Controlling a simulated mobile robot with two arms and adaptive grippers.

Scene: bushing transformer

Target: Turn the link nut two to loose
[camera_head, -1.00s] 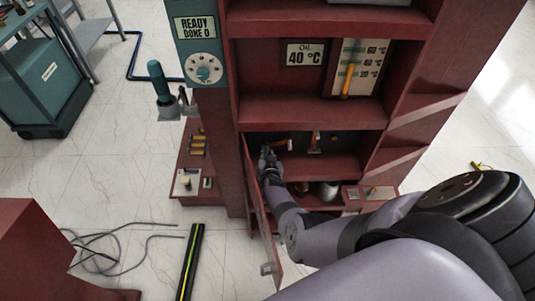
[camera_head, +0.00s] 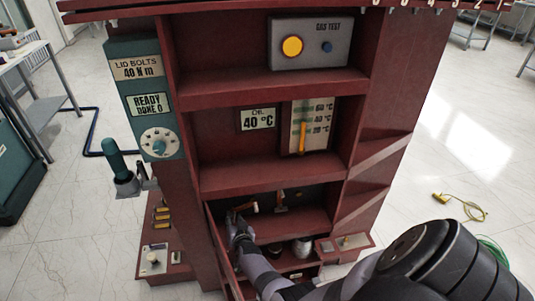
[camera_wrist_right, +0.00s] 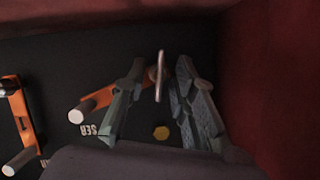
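My right gripper (camera_head: 235,218) reaches into the lower compartment of the dark red cabinet. In the right wrist view its two fingers (camera_wrist_right: 161,66) are apart. A thin pale disc or ring (camera_wrist_right: 160,76), seen nearly edge-on, stands between them; contact cannot be told. An orange link (camera_wrist_right: 93,107) with a pale round end runs behind the left finger, above a partly hidden white label. A yellow hexagonal piece (camera_wrist_right: 161,132) lies on the dark panel below. Another orange link (camera_wrist_right: 20,115) is at the left. Which nut is number two is not readable. My left gripper is out of view.
The compartment's red wall (camera_wrist_right: 275,80) is close at the right of the gripper. In the head view an open door (camera_head: 222,255) stands at the compartment's left. A shelf (camera_head: 275,175) lies above. Small jars (camera_head: 301,248) stand below.

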